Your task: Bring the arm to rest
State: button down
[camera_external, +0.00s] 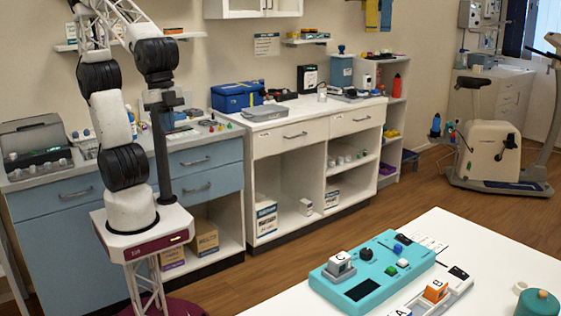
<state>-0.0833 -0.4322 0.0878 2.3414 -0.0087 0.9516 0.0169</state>
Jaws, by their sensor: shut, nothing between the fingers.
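My arm rises from its white base at the left and folds over near the top edge of the picture. Its wrist comes down beside the dark upright post. My gripper (164,98) is small and dark at the end of the wrist, and it overlaps the post's top in the picture. The fingers are shut and hold nothing. The gripper is well away from the white table in front. The top of the arm is cut off by the picture edge.
A white table (485,238) at the lower right bears a teal panel (345,290), lettered blocks and a green-lidded jar (538,303). Cabinets with a cluttered counter (293,112) stand behind my arm. An exercise bike (488,150) is at the far right. Wooden floor lies clear between.

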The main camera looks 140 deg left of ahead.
jog(key=s+d+f, duration=0.2)
jog(key=s, duration=0.3)
jog(key=s+d+f+m, duration=0.1)
jog(key=s+f, duration=0.1)
jog(key=s, duration=0.4)
jog(key=shift+s+d, duration=0.3)
jog(key=shift+d, duration=0.05)
dwell(0.6)
